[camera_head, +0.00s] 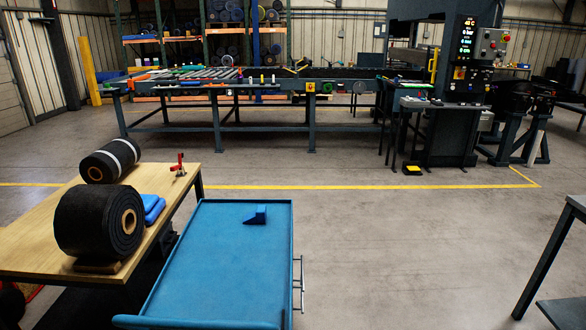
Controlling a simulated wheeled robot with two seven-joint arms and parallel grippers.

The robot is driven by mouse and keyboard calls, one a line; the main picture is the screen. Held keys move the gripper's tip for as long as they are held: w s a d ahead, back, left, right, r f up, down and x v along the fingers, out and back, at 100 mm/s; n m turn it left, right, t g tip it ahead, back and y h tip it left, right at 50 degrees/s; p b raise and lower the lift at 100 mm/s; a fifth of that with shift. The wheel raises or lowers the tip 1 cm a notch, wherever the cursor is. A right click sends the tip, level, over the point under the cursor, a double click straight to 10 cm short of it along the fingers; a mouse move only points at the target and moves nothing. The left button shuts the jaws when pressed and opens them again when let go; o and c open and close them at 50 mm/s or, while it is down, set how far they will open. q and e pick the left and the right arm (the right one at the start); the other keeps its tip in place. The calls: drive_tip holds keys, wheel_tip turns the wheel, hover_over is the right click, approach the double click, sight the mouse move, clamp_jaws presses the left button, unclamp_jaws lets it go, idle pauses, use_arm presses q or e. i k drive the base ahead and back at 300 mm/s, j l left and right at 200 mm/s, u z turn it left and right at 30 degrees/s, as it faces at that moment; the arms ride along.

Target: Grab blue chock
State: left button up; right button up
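A small blue wedge-shaped chock (256,215) lies on the blue top of a cart (222,275), near its far edge and right of its middle. Its sloped side drops toward the left. Nothing touches or covers it. Neither of my grippers shows in the head view.
A wooden table (50,230) at left holds two black rolls (100,222), folded blue cloth (152,208) and a red clamp (179,165). A grey table (570,225) stands at right. A long workbench (260,87) and press (450,130) stand at the back. Open floor (400,250) lies right of the cart.

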sight(259, 215)
drive_tip(key=i+l+u, duration=0.2)
drive_tip(key=i+l, duration=0.15)
drive_tip(key=l, duration=0.3)
drive_tip(key=i+l+u, duration=0.1)
drive_tip(key=l, duration=0.25)
drive_tip(key=i+l, duration=0.2)
drive_tip(key=l, duration=0.2)
drive_tip(key=j+u, duration=0.05)
